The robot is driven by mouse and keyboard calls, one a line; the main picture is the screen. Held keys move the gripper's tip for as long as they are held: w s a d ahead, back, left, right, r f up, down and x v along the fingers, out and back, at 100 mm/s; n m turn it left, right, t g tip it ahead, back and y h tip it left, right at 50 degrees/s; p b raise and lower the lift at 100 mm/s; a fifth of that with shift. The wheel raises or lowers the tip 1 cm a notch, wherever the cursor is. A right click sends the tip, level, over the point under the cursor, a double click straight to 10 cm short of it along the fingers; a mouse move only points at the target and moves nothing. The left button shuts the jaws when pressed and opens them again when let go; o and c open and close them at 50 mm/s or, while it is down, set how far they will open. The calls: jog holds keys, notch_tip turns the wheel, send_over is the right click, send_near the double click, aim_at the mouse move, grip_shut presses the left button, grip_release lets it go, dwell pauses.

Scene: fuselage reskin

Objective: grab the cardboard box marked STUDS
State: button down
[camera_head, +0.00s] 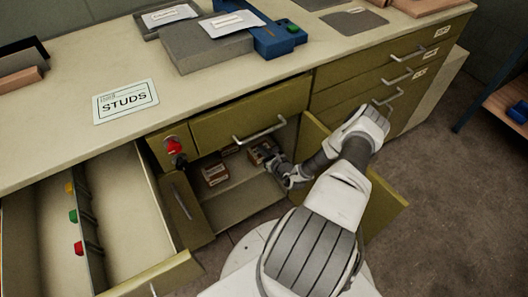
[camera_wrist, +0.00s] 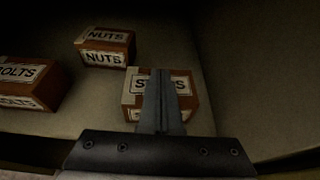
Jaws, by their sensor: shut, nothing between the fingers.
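The brown cardboard box marked STUDS (camera_wrist: 185,88) is in the middle of the wrist view, with white labels on its top and front. My gripper's fingers (camera_wrist: 162,80) are together and empty, and cover the middle of its lettering. In the head view my gripper (camera_head: 275,161) reaches into the open cabinet, beside a small box (camera_head: 258,153) that appears to be the STUDS box. I cannot tell whether the fingers touch it. A box marked NUTS (camera_wrist: 106,48) stands farther back to the left. A box marked BOLTS (camera_wrist: 30,84) is at the left edge.
The cabinet door (camera_head: 385,207) stands open on the right, close to my arm. A drawer (camera_head: 130,215) is pulled out at the left. A red knob (camera_head: 174,146) is at the cabinet's upper left. A STUDS card (camera_head: 125,101) lies on the countertop (camera_head: 65,125).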

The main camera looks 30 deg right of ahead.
jog(key=shift+s+f, duration=0.2)
jog(key=shift+f, duration=0.05)
jog(key=s+p, duration=0.1)
jog(key=s, duration=0.2)
jog(key=shift+s+a+p, duration=0.15)
jog(key=shift+s+p, duration=0.1)
jog(key=shift+p, duration=0.05)
jog(key=shift+s+f, duration=0.15)
jog(key=shift+s, duration=0.1)
jog(key=shift+r+p, duration=0.7)
jog(key=shift+r, duration=0.15)
jog(key=shift+w, duration=0.1)
jog(key=shift+f, duration=0.1)
